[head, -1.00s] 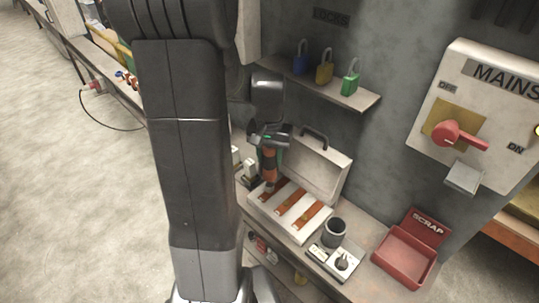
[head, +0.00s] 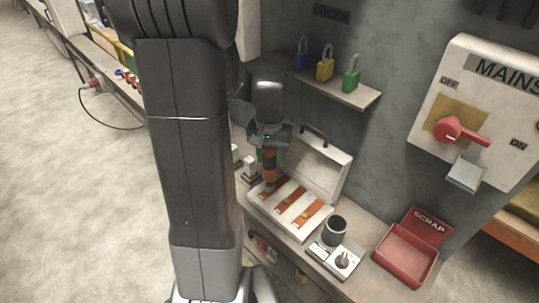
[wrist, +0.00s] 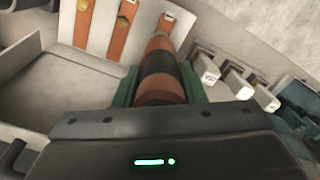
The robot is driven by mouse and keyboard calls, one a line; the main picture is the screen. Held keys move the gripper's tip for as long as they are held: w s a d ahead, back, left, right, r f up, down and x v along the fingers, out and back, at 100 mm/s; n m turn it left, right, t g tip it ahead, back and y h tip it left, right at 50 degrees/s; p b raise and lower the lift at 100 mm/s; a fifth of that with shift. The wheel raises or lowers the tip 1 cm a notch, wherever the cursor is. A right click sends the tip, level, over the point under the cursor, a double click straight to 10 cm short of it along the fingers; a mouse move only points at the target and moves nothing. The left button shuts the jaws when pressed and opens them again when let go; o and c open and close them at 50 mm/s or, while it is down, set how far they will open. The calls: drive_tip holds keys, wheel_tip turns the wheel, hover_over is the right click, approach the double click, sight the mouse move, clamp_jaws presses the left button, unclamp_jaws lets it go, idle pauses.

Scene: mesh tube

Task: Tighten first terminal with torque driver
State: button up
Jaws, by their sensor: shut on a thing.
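My gripper (head: 268,146) is shut on the torque driver (head: 269,167), an orange tool with a dark band. The wrist view shows the driver (wrist: 158,75) between the green fingers (wrist: 160,92). The driver stands roughly upright over the leftmost of three copper strips (head: 275,188) in the open white box (head: 262,208). In the wrist view this strip (wrist: 166,22) is the rightmost, and the driver's far end overlaps its near part. The driver's tip is hidden, so I cannot tell whether it touches the terminal. The other two strips (head: 289,202) (head: 308,214) are uncovered.
The box's lid (head: 322,168) stands open behind. White blocks (wrist: 206,66) stand close beside the box. A dark cup (head: 335,229), a dial unit (head: 341,262) and a red scrap bin (head: 405,258) are to the right. A shelf with padlocks (head: 345,92) hangs above.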

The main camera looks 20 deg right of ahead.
drive_tip(key=shift+f, duration=0.35)
idle(1.1)
drive_tip(key=shift+r, duration=0.15)
idle(0.5)
